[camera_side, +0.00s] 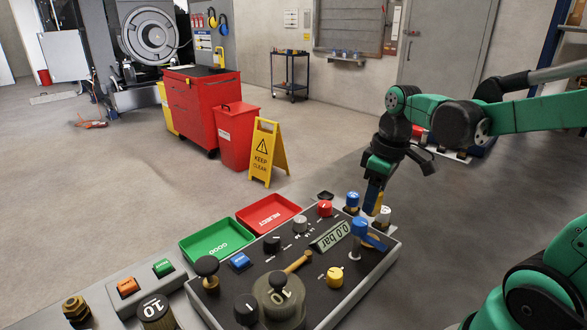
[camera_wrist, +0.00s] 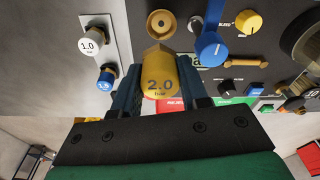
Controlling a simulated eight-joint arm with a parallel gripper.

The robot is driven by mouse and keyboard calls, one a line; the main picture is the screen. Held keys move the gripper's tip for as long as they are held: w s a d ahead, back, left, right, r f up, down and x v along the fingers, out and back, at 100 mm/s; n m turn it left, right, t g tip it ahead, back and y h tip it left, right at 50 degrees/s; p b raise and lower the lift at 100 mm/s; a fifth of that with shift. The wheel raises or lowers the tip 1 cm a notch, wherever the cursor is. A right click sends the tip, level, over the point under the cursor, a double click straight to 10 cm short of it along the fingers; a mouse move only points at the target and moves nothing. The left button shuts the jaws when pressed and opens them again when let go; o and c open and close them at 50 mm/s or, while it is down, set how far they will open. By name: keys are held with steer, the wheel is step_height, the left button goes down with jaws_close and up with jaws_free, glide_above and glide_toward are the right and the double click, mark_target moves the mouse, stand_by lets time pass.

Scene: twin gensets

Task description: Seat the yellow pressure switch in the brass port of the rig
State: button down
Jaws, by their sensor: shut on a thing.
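The yellow pressure switch (camera_wrist: 159,82), marked 2.0 bar, is between the two blue fingers of my gripper (camera_wrist: 158,88) in the wrist view. Its brass hex end points up the picture, toward the round brass port (camera_wrist: 160,22) on the rig. The switch and port look apart and roughly in line; the exact gap cannot be told. In the side view my gripper (camera_side: 375,198) is shut on the switch (camera_side: 379,206) above the back right of the rig (camera_side: 318,283). The port is not clear there, behind the lever and fingers.
A blue lever (camera_wrist: 209,44) stands just right of the port. A white 1.0 switch (camera_wrist: 90,44) and a blue 1.5 switch (camera_wrist: 106,77) are at the left. The rig carries several knobs and a 0.0 bar display (camera_side: 331,236). Green (camera_side: 217,240) and red (camera_side: 269,214) trays lie behind.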

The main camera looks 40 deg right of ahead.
mark_target(375, 213)
steer(key=shift+s+a+f, duration=0.2)
steer(key=shift+s+f, duration=0.15)
steer(key=shift+f, duration=1.85)
steer(key=shift+f, duration=0.85)
steer(key=shift+c, duration=1.8)
jaws_free()
steer(key=shift+c, duration=0.9)
steer(key=shift+o, duration=0.3)
steer(key=shift+o, duration=0.7)
steer(key=shift+r, duration=3.5)
